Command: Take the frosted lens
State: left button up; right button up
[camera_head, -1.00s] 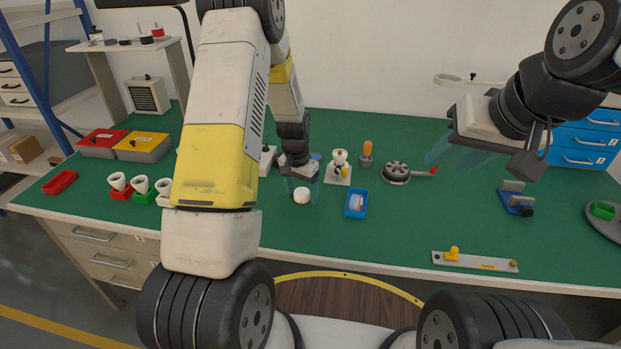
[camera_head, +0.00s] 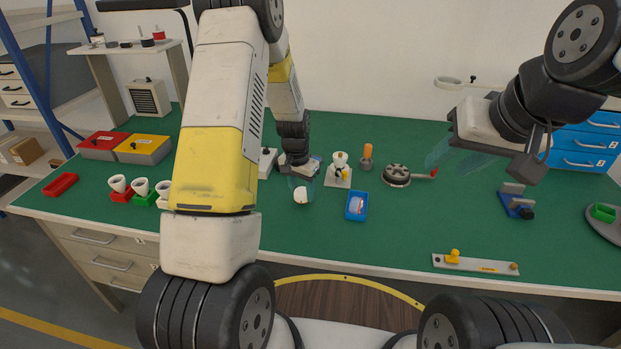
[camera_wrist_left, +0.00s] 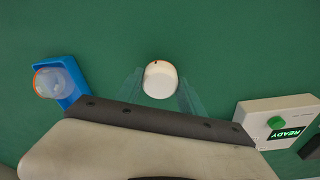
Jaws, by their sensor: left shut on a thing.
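A white, round, cap-like piece (camera_head: 300,195), which looks like the frosted lens, is between the fingertips of my left gripper (camera_head: 301,189). In the left wrist view the white lens (camera_wrist_left: 160,80) shows a smooth pale face and a small dark mark at its far edge. The translucent fingers of my left gripper (camera_wrist_left: 160,88) flank it on both sides and are shut on it. It is tilted, and I cannot tell how high it is above the green mat. My right gripper (camera_head: 455,150) is above the right of the table, with its translucent fingers apart and nothing visible between them.
In the left wrist view a clear, orange-rimmed dome (camera_wrist_left: 48,84) sits in a blue holder (camera_wrist_left: 72,92), and a box reading READY (camera_wrist_left: 278,122) is opposite. A blue tray (camera_head: 356,215) lies right of my left gripper. The front middle mat is clear.

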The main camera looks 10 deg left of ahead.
pick_arm(q)
notch_tip(320, 180, up, 3)
jog(key=shift+f, duration=0.2)
jog(key=s+d, duration=0.1)
jog(key=s, duration=0.4)
jog(key=s+d+r, duration=0.1)
jog(key=s, duration=0.4)
jog(key=s+d, duration=0.2)
jog(key=s, duration=0.3)
jog(key=shift+r, duration=0.15)
jog(key=shift+s+r, duration=0.2)
jog(key=shift+r, duration=2)
